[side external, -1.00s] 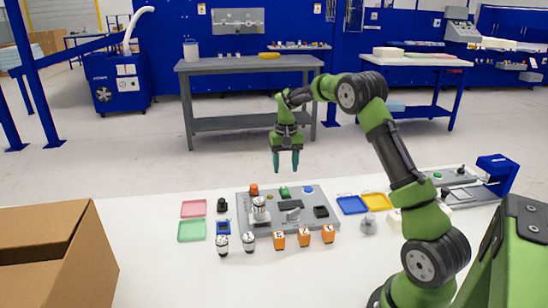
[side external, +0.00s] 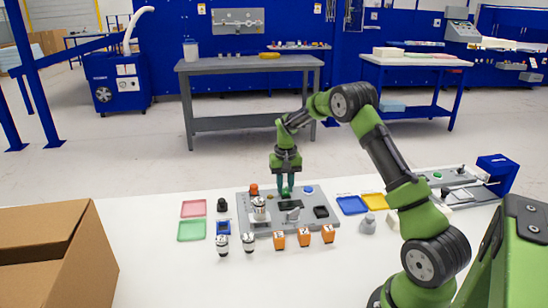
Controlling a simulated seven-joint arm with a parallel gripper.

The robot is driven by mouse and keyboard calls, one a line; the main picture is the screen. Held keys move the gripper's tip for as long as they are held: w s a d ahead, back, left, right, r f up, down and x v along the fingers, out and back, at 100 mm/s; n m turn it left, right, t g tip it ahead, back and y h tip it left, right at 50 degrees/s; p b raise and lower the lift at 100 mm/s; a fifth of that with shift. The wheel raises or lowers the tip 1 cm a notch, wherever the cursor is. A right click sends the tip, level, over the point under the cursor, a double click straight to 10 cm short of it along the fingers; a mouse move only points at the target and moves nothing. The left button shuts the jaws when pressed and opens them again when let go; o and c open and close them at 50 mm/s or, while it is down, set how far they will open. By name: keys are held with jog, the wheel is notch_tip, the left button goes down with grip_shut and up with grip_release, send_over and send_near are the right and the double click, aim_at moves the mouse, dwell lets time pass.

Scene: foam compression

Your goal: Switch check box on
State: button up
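A grey control panel (side external: 266,230) lies on the white table. It carries an orange button (side external: 254,189), a blue button (side external: 308,188), a dark rectangular display (side external: 290,204), a grey lever-like part (side external: 293,214) and a black square recess (side external: 321,212). A silver cylindrical part (side external: 259,208) stands on its left side. My gripper (side external: 286,191) points down at the panel's back edge, over the green button, which it mostly hides. Its fingers are close together and look shut, with nothing seen between them. I cannot tell whether the fingertips touch the button. No part is readable as a check box switch.
Orange blocks (side external: 304,237) and black-and-white cylinders (side external: 222,245) stand in front of the panel. Pink (side external: 193,208) and green (side external: 191,230) trays lie left, blue (side external: 351,205) and yellow (side external: 375,202) trays right. A cardboard box (side external: 60,250) fills the front left.

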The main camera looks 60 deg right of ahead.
grip_shut()
jog(key=shift+s+a+t+h, duration=0.2)
jog(key=shift+t+h, duration=0.5)
jog(key=o, duration=0.6)
grip_release()
jog(key=shift+r, duration=0.1)
jog(key=r, duration=0.5)
jog(key=s+a+r, duration=0.1)
jog(key=r, duration=0.5)
jog(key=s+a+r, duration=0.1)
jog(key=r, duration=0.4)
jog(key=shift+r, duration=0.2)
